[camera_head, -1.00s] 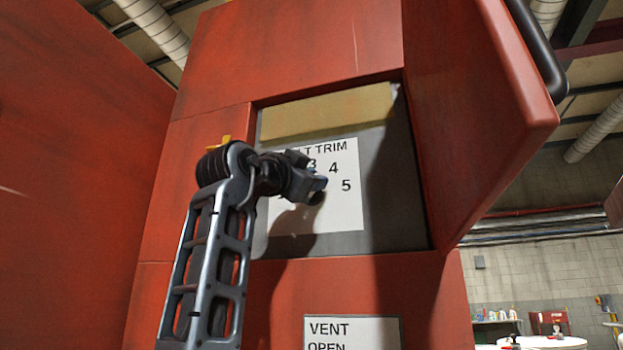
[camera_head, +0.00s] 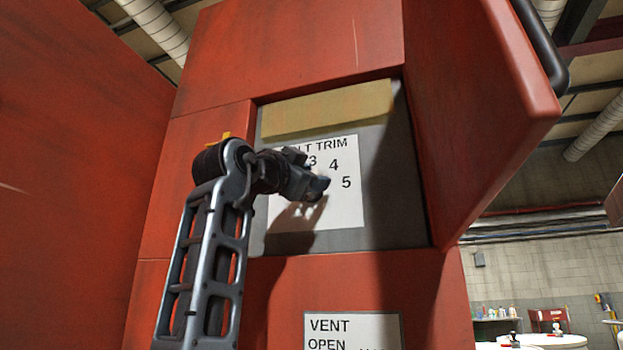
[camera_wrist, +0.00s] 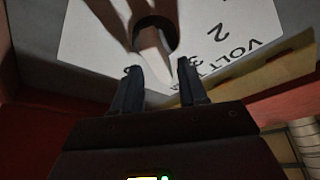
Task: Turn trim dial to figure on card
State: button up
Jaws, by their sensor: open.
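The white dial plate (camera_head: 345,205) reads "...LT TRIM", with figures 3, 4 and 5 readable, inside an open red cabinet. My gripper (camera_head: 318,190) is in front of the plate and hides the trim dial in the head view. In the wrist view the plate (camera_wrist: 90,40) appears turned over, with 2, 3 and "VOLT" showing. A dark round shape with a pale bar, seemingly the trim dial (camera_wrist: 152,50), lies just beyond my gripper (camera_wrist: 158,82). My fingers are open, one on each side of the bar's near end; contact cannot be told. No card figure is readable.
The red cabinet door (camera_head: 480,110) stands open on the right of the recess. A yellowish strip (camera_head: 325,110) runs above the plate. A "VENT OPEN" label (camera_head: 350,330) is below. A red panel (camera_head: 70,170) stands on the left.

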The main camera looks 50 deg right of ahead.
jog(key=b+v, duration=0.1)
jog(key=v, duration=0.6)
jog(key=shift+o, duration=0.2)
